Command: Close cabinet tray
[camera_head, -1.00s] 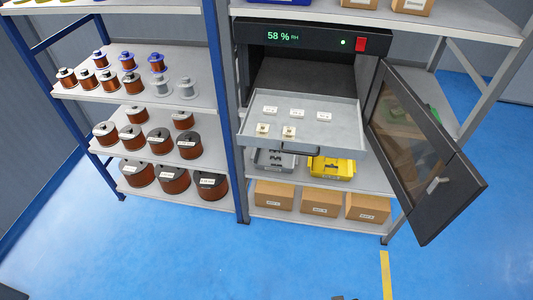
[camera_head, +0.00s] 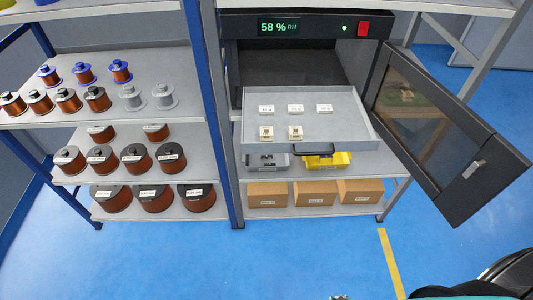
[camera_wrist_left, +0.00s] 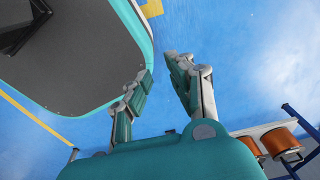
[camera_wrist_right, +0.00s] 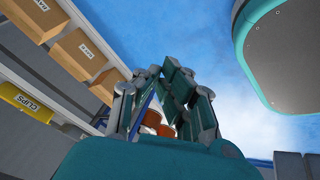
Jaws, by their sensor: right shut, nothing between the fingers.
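The grey cabinet tray (camera_head: 345,130) is pulled well out of the black dry cabinet (camera_head: 300,22) in the head view. Its front handle (camera_head: 313,152) faces me, and small white labelled pieces lie in it. The cabinet's glass door (camera_head: 425,105) stands wide open to the right. My left gripper (camera_wrist_left: 158,68) is open and empty over the blue floor in the left wrist view. My right gripper (camera_wrist_right: 165,80) is shut and empty in the right wrist view, with the lower shelves to its left. Neither gripper is near the tray.
Cardboard boxes (camera_head: 315,193), a grey bin (camera_head: 267,161) and a yellow bin (camera_head: 327,161) sit on shelves below the tray. Copper spools (camera_head: 137,157) fill the left rack (camera_head: 215,110). The open door juts out over the floor. The blue floor (camera_head: 290,255) in front is clear.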

